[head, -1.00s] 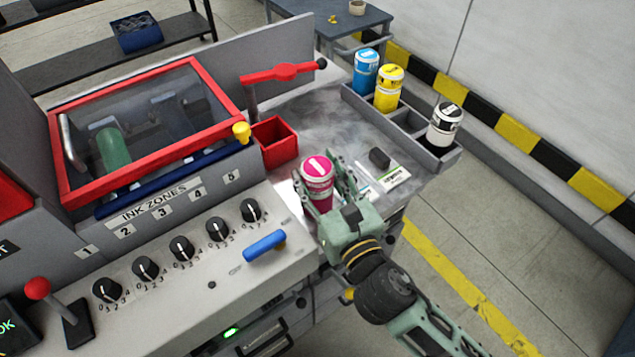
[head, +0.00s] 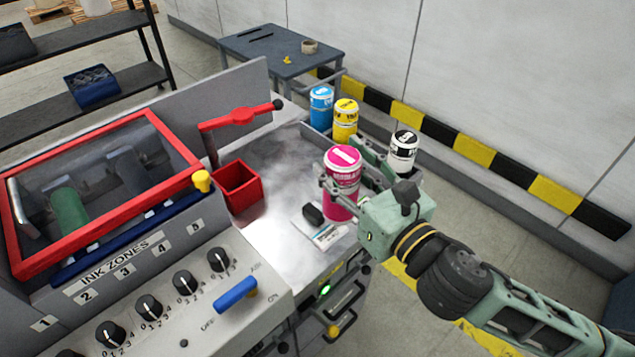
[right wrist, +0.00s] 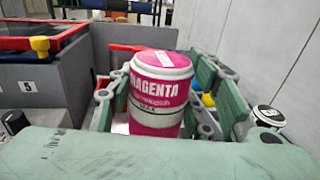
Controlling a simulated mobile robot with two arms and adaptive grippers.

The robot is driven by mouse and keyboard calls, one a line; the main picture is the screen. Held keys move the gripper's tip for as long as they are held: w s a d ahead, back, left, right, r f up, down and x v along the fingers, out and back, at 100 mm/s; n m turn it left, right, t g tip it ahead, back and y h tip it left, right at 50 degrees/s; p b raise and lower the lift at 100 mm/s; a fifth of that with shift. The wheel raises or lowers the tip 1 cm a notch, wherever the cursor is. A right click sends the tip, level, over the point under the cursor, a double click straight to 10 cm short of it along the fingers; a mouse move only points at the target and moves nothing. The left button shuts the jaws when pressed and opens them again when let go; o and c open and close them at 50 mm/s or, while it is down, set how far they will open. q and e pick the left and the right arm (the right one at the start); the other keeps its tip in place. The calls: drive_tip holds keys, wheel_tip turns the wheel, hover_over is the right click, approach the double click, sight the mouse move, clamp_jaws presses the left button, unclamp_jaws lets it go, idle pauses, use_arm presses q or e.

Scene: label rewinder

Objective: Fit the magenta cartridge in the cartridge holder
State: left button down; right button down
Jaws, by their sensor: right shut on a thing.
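The magenta cartridge (head: 342,200) is upright in my right gripper (head: 350,180), whose fingers are shut on its sides. It is raised above the grey machine top. The right wrist view also shows the magenta cartridge (right wrist: 158,98) between the fingers, its label facing the camera. The grey cartridge holder (head: 314,137) is at the machine's far right edge, largely hidden behind the cartridge and gripper. It holds a cyan cartridge (head: 321,108), a yellow cartridge (head: 345,122) and a black-and-white cartridge (head: 403,152). The empty slot is hidden. My left gripper is not in view.
A red open box (head: 238,188) and a red lever (head: 240,118) stand left of the cartridge. A small black block (head: 313,214) and a white card (head: 325,236) lie below it. A blue-grey table (head: 285,60) stands beyond. The middle machine top is clear.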

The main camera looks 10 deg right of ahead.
drive_tip(key=shift+d+r, duration=0.4)
drive_tip(key=shift+d, duration=0.15)
drive_tip(key=s+d+f+m+t+h+b, duration=0.1)
drive_tip(key=s+d+f+m+h+b, duration=0.1)
drive_tip(key=d+f+m+h, duration=0.3)
drive_tip(key=s+d+f+t+h+b, duration=0.1)
drive_tip(key=d+f+h+b, duration=0.15)
drive_tip(key=f, duration=0.45)
drive_tip(key=s+f, duration=0.2)
drive_tip(key=s, duration=0.6)
drive_tip(key=shift+d+f+p, duration=0.15)
drive_tip(key=shift+f+p, duration=0.25)
drive_tip(key=shift+p, duration=0.05)
